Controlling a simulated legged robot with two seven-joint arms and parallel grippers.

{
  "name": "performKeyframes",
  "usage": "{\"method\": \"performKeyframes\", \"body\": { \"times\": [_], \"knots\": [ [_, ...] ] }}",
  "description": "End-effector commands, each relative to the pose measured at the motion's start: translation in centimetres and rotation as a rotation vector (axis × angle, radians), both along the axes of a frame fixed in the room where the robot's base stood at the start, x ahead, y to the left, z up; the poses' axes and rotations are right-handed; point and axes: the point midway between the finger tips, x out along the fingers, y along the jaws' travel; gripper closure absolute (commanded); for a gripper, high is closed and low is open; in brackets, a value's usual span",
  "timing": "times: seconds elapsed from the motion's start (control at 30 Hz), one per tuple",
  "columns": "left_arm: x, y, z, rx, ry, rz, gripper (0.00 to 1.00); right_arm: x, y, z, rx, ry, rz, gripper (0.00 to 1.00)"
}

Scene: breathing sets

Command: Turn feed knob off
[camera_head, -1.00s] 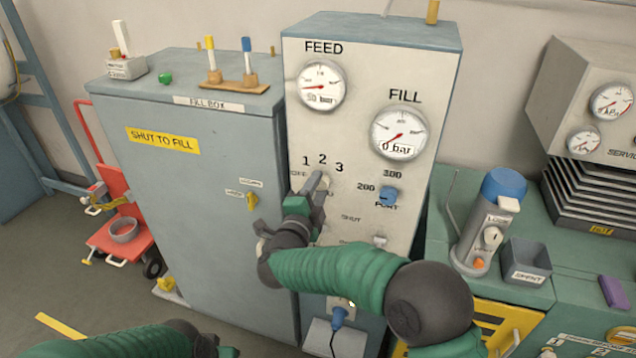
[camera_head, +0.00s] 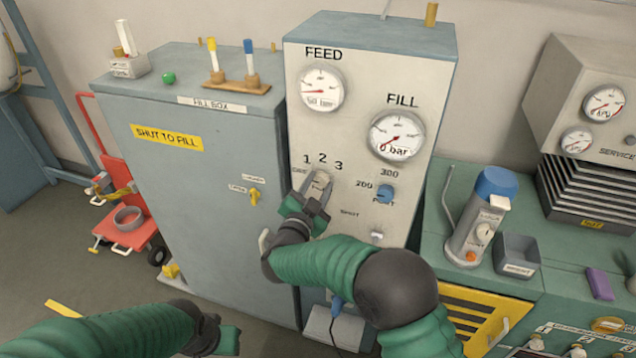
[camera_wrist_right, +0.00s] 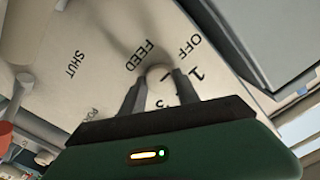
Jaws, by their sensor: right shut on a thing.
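The feed knob (camera_head: 322,178) is a pale round knob on the panel, below the numbers 1, 2 and 3. My right gripper (camera_head: 316,191) is on it, its two grey fingers on either side. In the right wrist view the knob (camera_wrist_right: 158,74) sits between the fingertips of my right gripper (camera_wrist_right: 159,82), near the words FEED and OFF. The fingers cover part of it, and I cannot tell its exact setting. The feed gauge (camera_head: 322,88) is above. My left gripper (camera_head: 228,338) is low at the bottom, its jaws unclear.
The blue port knob (camera_head: 385,194) is just right of the feed knob, with a small switch (camera_head: 376,236) below it. The fill gauge (camera_head: 397,136) is higher up. The grey fill box (camera_head: 210,220) stands left. A green bench (camera_head: 450,200) with a blue-capped flask (camera_head: 480,215) is right.

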Motion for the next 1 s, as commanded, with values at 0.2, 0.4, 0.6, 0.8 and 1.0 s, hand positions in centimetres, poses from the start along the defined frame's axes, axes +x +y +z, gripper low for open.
{"method": "performKeyframes", "body": {
  "times": [0.2,0.4,0.6,0.8,1.0],
  "knots": [
    [0.0,0.0,0.1,0.0,0.0,0.0,0.64,-0.12,0.15,-0.62,-0.019,0.018,0.004,1.0],
    [0.0,0.0,0.08,0.0,0.0,0.0,0.64,-0.13,0.15,-0.68,-0.02,0.02,0.005,1.0],
    [0.0,0.0,0.08,0.0,0.0,0.0,0.64,-0.13,0.15,-0.65,-0.019,0.018,0.004,0.5],
    [0.01,0.0,0.1,0.0,0.0,0.0,0.64,-0.16,0.08,-0.29,-0.018,0.012,0.002,0.41],
    [0.0,0.0,0.1,0.0,0.0,0.0,0.64,-0.11,0.01,-0.16,-0.018,0.009,0.002,0.41]
  ]
}}
